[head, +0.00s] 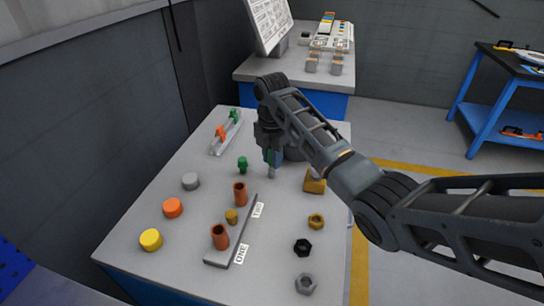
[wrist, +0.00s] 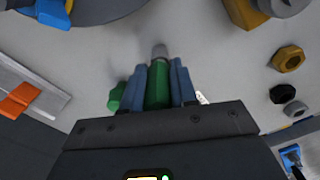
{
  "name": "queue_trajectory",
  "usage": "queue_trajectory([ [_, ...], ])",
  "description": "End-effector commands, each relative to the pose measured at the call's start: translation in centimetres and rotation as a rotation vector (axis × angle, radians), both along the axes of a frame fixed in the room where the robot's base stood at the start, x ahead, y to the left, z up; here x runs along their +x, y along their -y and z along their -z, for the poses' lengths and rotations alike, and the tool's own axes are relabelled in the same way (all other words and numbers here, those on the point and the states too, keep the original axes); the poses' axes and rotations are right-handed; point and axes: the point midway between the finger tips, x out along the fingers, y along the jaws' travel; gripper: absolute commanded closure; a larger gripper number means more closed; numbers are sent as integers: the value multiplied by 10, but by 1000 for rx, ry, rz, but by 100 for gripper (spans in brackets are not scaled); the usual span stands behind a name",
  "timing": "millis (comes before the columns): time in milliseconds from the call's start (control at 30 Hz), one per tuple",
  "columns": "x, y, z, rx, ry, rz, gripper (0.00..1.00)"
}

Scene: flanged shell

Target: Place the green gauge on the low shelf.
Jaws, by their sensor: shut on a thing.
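My gripper (head: 271,160) is shut on a green gauge with a grey tip. In the wrist view the green body (wrist: 158,85) sits between the two blue fingers, tip pointing away from the gripper. In the head view it is held over the grey bench top, partly hidden by the gripper; I cannot tell whether the tip touches the bench. A second, short green piece (head: 242,164) stands just left of it and shows beside the left finger in the wrist view (wrist: 117,97). A blue low shelf (head: 508,122) is under the dark-topped table at the far right.
A grey bar (head: 245,230) marked ONE and TWO carries two copper tubes. Yellow (head: 150,240), orange (head: 173,208) and grey (head: 190,181) discs lie left. Nuts (head: 316,221) and a brass block (head: 314,182) lie right. Floor separates the tables.

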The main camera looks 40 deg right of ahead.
Motion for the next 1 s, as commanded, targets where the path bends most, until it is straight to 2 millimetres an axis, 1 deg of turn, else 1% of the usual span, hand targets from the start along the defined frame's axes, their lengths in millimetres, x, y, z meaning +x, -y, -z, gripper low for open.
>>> queue_trajectory([
  [367,0,0,4,0,1,0,100],
  [400,0,0,4,0,1,0,69],
  [600,0,0,4,0,1,0,50],
  [633,0,0,4,0,1,0,47],
  [867,0,0,3,0,1,0,47],
  [1000,1,0,-5,-1,4,0,47],
])
